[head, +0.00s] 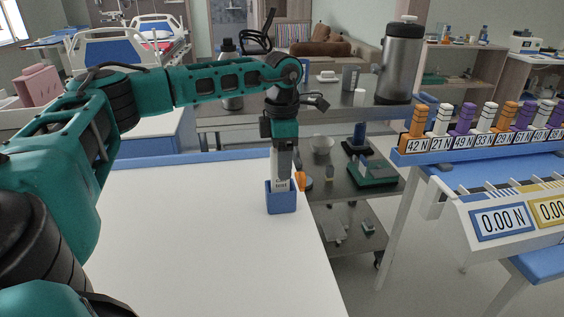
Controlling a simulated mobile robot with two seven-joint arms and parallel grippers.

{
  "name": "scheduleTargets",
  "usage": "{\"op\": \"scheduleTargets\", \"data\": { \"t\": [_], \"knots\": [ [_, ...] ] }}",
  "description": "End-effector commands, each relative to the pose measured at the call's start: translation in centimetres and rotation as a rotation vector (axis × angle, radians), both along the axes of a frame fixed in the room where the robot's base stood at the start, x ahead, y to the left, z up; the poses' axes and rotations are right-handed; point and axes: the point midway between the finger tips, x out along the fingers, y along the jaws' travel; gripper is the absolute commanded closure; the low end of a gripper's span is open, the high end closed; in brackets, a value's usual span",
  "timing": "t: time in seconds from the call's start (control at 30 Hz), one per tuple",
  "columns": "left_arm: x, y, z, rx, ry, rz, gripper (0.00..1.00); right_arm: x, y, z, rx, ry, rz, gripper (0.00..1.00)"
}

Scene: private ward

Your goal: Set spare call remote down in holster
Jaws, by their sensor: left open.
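The blue holster (281,200) stands upright near the right edge of the white table. The spare call remote (281,185), pale with a small dark-lettered label, stands upright in the holster's mouth, its lower part hidden by the front wall. My left gripper (282,170) points straight down directly above the holster, with its fingers open at the upper part of the remote. Whether the fingers touch the remote is too small to tell. My right gripper is not in view.
The white table (180,240) is clear left of the holster. A rack of labelled pegs (480,135) stands at the right.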

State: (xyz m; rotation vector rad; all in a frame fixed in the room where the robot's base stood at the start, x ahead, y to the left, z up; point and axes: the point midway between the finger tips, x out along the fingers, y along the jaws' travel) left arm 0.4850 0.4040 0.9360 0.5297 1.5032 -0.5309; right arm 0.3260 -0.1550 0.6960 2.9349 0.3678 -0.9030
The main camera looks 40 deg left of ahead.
Motion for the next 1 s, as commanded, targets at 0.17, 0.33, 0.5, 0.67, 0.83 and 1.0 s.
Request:
{"op": "scheduleTargets", "data": {
  "t": [0.17, 0.33, 0.5, 0.67, 0.83, 1.0],
  "knots": [
    [0.1, 0.0, 3.8, -0.001, -0.004, -0.001, 0.41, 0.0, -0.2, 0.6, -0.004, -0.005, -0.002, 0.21],
    [0.1, 0.0, 7.5, -0.001, -0.003, -0.001, 0.41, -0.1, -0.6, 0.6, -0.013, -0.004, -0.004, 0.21],
    [0.1, 0.0, 10.1, 0.0, -0.002, -0.001, 0.41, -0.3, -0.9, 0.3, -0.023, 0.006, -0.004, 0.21],
    [0.0, 0.0, 11.1, -0.001, -0.001, -0.001, 0.41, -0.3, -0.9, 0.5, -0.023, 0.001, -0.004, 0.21],
    [0.0, 0.0, 11.3, 0.0, 0.0, -0.001, 0.41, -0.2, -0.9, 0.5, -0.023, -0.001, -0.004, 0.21],
    [0.0, 0.0, 11.2, 0.0, 0.0, -0.001, 0.41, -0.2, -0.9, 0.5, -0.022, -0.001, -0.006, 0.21]
  ]
}}
